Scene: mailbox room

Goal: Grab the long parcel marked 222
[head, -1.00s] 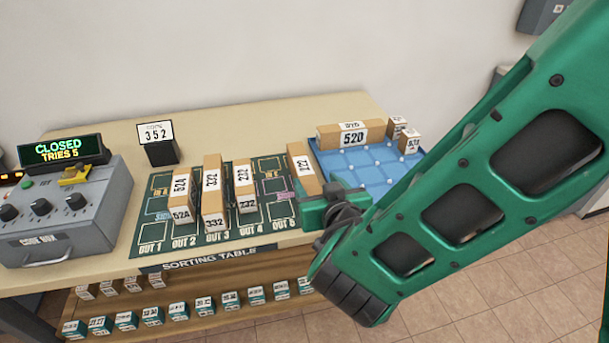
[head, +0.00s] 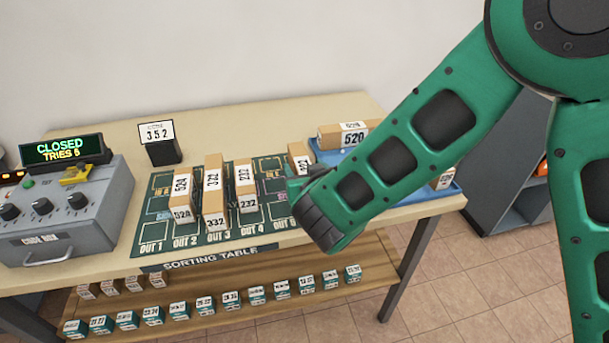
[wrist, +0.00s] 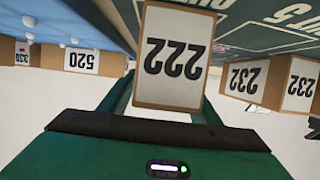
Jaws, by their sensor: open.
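The long parcel marked 222 (head: 300,156) is a brown box with a white label, lying at the right end of the green mat, just left of the blue tray. My arm hides its near part in the head view. In the wrist view its 222 end face (wrist: 174,58) appears upside down and large, in front of my gripper (wrist: 166,98). The green fingers are apart, one on each side of the parcel's end. I cannot tell whether they touch it.
Parcels marked 524 (head: 182,190), 332 (head: 213,190) and 232 (head: 244,185) stand left on the sorting mat (head: 160,228). Parcel 520 (head: 330,135) lies on the blue tray (head: 452,190). A code box (head: 70,205) stands far left. Small boxes line the shelf below.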

